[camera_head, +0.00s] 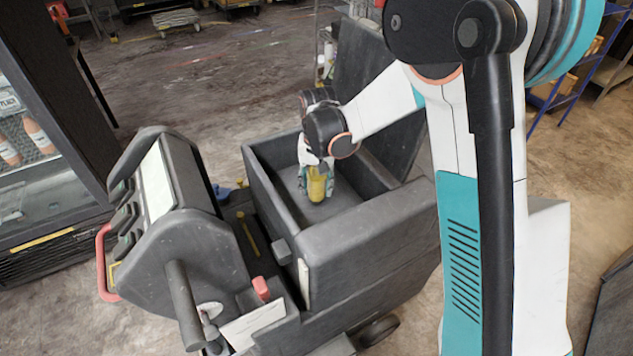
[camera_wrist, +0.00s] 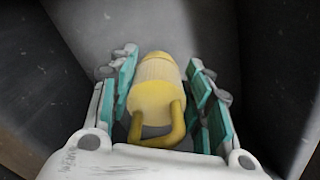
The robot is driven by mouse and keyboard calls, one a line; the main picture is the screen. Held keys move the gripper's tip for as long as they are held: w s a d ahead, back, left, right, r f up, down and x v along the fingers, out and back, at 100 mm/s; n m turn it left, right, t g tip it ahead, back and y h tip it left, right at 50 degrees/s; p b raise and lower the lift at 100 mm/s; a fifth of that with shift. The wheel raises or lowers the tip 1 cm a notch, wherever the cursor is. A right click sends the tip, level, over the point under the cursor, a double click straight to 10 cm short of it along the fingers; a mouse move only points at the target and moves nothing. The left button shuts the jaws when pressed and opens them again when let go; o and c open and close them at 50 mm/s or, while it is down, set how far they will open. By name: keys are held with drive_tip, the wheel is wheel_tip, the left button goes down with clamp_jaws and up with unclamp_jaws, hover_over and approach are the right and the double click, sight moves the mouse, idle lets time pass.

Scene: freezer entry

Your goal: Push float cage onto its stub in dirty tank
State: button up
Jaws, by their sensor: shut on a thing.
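The yellow float cage (camera_head: 317,186) is inside the open grey dirty tank (camera_head: 358,243) of the floor machine. In the wrist view the float cage (camera_wrist: 155,95) shows a ribbed body, a rounded far end and a yellow loop at its near end. My gripper (camera_wrist: 160,80) has its teal-padded fingers on both sides of the float cage and is shut on it. In the head view my gripper (camera_head: 316,180) reaches down into the tank from above. The stub cannot be made out, and whether the float cage touches it cannot be told.
The tank's dark lid (camera_head: 375,90) stands open behind it. The machine's control console (camera_head: 165,200) with a red handle is at left. A glass-fronted freezer (camera_head: 40,150) stands at the far left, and a blue-framed shelf (camera_head: 580,70) at right. The floor behind is mostly clear.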

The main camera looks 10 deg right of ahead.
sight(317, 178)
drive_tip(key=shift+f+b, duration=0.65)
drive_tip(key=shift+f, duration=0.3)
drive_tip(key=o, duration=1.1)
drive_tip(key=shift+o, duration=0.2)
wheel_tip(317, 178, up, 12)
